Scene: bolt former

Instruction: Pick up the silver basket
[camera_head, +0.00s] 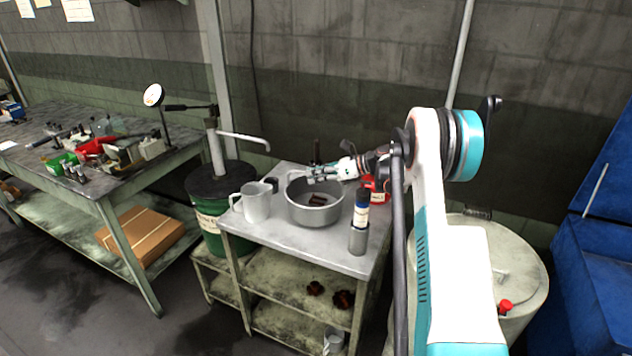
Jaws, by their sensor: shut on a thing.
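The silver basket (314,214) is a round metal bowl standing on the grey top of a small metal table (293,240). A dark brown thing lies inside it. My gripper (312,179) reaches in from the right at the basket's far rim. Its fingers are shut on the basket's rim, though the exact contact is small in this view. The basket looks level, and I cannot tell whether its base touches the table.
A metal jug (256,202) stands close left of the basket. A green drum (214,236) with a pump is left of the table. The table's front strip is clear.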

